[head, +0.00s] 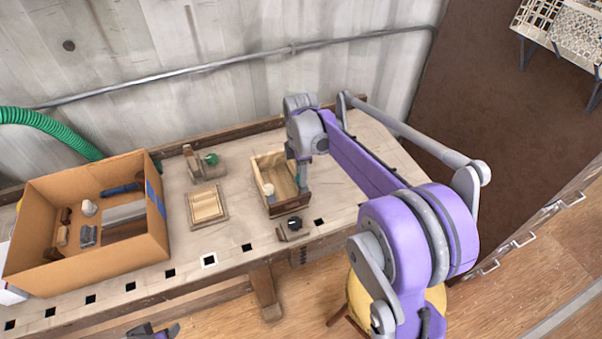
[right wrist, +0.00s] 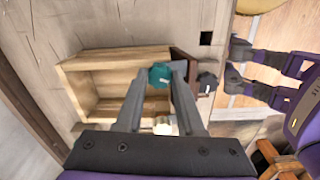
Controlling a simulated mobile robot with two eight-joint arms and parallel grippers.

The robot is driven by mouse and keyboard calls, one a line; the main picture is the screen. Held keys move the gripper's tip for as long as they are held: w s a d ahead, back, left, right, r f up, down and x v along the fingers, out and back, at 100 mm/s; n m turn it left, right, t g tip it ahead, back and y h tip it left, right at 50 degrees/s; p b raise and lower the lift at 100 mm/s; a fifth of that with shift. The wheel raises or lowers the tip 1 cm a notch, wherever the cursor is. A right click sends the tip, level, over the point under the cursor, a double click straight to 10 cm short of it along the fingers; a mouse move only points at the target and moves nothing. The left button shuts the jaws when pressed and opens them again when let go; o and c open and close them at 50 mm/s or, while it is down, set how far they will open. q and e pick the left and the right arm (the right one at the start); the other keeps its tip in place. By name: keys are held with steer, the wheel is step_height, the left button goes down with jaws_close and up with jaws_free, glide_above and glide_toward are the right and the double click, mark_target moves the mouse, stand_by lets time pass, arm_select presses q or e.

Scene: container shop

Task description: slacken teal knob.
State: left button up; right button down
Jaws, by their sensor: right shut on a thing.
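A teal knob (right wrist: 160,76) sits between the fingertips of my right gripper (right wrist: 162,80) in the right wrist view. The fingers press on it from both sides. In the head view my right gripper (head: 303,178) reaches down at the right side of an open wooden box (head: 262,182); the held knob is hidden there. The box also shows in the right wrist view (right wrist: 80,60). My left gripper (head: 152,331) shows partly at the bottom edge of the head view. In the right wrist view its two fingers (right wrist: 238,64) are apart, with nothing seen between them.
A white knob (head: 268,189) is at the box's left side. A dark knob (head: 294,223) on a small stand is in front. A stand with a green knob (head: 211,159), a slatted wooden piece (head: 207,205) and a cardboard box (head: 105,262) are to the left on the workbench.

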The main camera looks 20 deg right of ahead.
stand_by(0.3)
steer(key=c, duration=0.5)
jaws_free()
step_height(320, 180, up, 11)
steer(key=shift+f+p, duration=0.1)
steer(key=shift+p, duration=0.25)
